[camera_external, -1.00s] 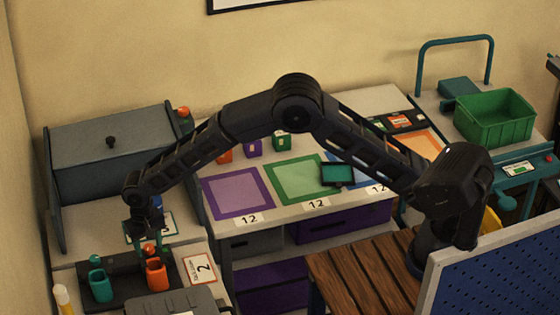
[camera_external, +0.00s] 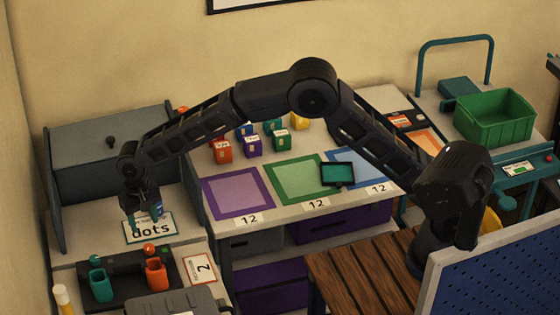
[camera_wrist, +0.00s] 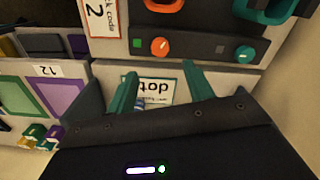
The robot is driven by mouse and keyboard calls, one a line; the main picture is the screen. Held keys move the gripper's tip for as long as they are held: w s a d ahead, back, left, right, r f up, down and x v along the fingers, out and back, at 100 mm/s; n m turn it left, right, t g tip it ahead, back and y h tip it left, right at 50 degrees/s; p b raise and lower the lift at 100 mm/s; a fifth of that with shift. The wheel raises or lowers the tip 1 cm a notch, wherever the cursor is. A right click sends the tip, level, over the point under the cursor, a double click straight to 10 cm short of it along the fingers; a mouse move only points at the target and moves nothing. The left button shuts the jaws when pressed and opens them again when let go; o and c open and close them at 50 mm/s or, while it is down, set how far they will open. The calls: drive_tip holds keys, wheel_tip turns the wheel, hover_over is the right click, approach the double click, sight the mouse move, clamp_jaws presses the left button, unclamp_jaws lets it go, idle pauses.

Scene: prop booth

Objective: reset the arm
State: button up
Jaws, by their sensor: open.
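My arm reaches from its base at the right across to the left, bent high in the middle. My gripper (camera_external: 147,222) points down at the left, over the side surface near a card reading "dots" (camera_external: 152,230). In the wrist view, the two teal fingers of my gripper (camera_wrist: 158,82) stand apart, with the "dots" card (camera_wrist: 154,92) seen between them. A small blue item shows by the fingers; I cannot tell whether it lies on the card. Nothing is clearly held.
A black panel (camera_external: 125,294) with a teal and an orange handle stands in front of the gripper. A grey lidded box (camera_external: 95,165) is behind it. Several coloured blocks (camera_external: 252,145) and framed mats (camera_external: 236,192) are on the middle table. A green crate (camera_external: 494,120) is at the right.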

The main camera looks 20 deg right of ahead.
drive_tip(key=shift+r, duration=0.5)
drive_tip(key=w+d+r, duration=0.7)
drive_tip(key=d, duration=0.3)
drive_tip(key=w+d+r, duration=0.7)
drive_tip(key=d, duration=0.2)
drive_tip(key=w+d+r+m, duration=0.1)
drive_tip(key=d+r, duration=0.2)
drive_tip(key=d, duration=0.4)
drive_tip(key=w+d+r+t+y, duration=0.1)
drive_tip(key=d+r, duration=0.2)
drive_tip(key=d, duration=0.4)
drive_tip(key=w+d+r+m, duration=0.1)
drive_tip(key=d+r, duration=0.2)
drive_tip(key=d, duration=0.5)
drive_tip(key=s+d+r+t, duration=0.1)
drive_tip(key=s+d, duration=0.3)
drive_tip(key=d, duration=0.6)
drive_tip(key=s+d+r+t, duration=0.1)
drive_tip(key=s+d, duration=0.4)
drive_tip(key=d, duration=0.5)
drive_tip(key=s+d+r+t, duration=0.1)
drive_tip(key=s+d, duration=0.3)
drive_tip(key=d, duration=0.7)
drive_tip(key=s+d+f+m+h, duration=0.1)
drive_tip(key=s+d+f, duration=0.3)
drive_tip(key=s, duration=0.5)
drive_tip(key=shift+s+d+f+t, duration=0.2)
drive_tip(key=shift+d+t, duration=0.1)
drive_tip(key=shift+d, duration=0.95)
